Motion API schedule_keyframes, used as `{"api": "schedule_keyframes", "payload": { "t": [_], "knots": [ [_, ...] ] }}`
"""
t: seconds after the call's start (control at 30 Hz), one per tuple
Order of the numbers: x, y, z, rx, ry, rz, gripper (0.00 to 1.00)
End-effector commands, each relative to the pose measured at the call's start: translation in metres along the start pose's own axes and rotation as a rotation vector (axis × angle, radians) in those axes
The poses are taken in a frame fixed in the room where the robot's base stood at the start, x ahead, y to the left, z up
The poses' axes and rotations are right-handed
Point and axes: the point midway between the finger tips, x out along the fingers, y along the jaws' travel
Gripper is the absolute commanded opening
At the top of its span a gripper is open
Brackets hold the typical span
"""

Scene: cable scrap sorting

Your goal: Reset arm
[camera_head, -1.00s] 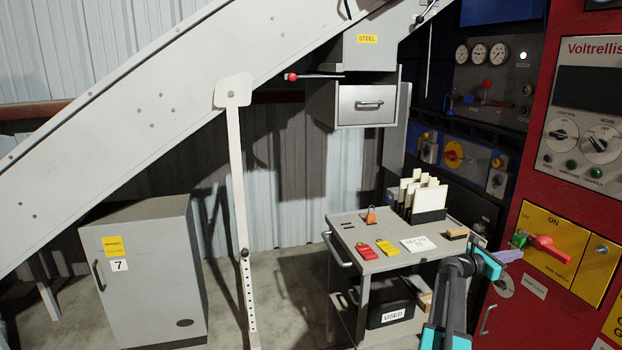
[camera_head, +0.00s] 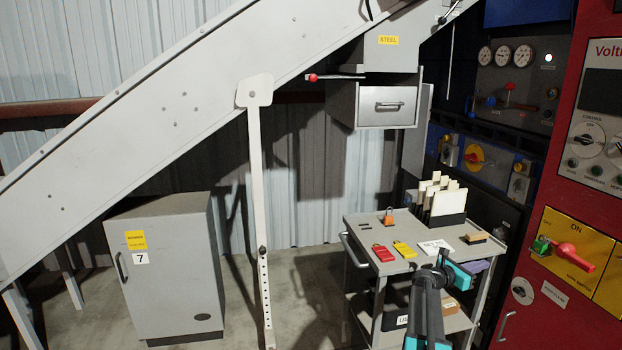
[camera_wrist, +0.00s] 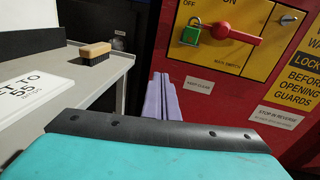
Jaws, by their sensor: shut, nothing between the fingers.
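My gripper (camera_head: 482,266) is over the right side of the grey cart, its lilac fingers closed together with nothing between them. The fingers also show in the wrist view (camera_wrist: 161,98), pointing toward the red cabinet and apart from it. The dark and teal arm rises from the bottom of the head view. On the cabinet's yellow panel (camera_head: 555,224), a red switch handle (camera_head: 576,258) points right, below the word ON. A green padlock (camera_head: 541,246) hangs at the handle's left end; it also shows in the wrist view (camera_wrist: 191,33).
The grey cart (camera_head: 362,232) holds a red tag (camera_head: 382,253), a yellow tag (camera_head: 404,249), an orange padlock (camera_head: 388,217), a white card (camera_head: 435,247) and a brush (camera_head: 476,238). A grey cabinet (camera_head: 170,270) stands left.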

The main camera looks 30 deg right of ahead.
Motion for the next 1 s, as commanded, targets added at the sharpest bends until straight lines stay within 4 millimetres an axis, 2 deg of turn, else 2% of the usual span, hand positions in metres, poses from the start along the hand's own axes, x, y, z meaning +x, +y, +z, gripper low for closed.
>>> {"api": "schedule_keyframes", "payload": {
  "t": [0.03,0.2,0.33,0.5,0.77,1.0],
  "knots": [
    [-0.019,0.017,-0.014,-0.014,0.012,0.029,0.00],
    [-0.077,0.058,-0.062,-0.040,0.065,0.107,0.00],
    [-0.123,0.080,-0.102,-0.055,0.118,0.157,0.00],
    [-0.185,0.097,-0.157,-0.058,0.203,0.209,0.00],
    [-0.283,0.099,-0.241,-0.025,0.361,0.249,0.00],
    [-0.372,0.074,-0.317,0.031,0.529,0.233,0.00]
  ]
}}
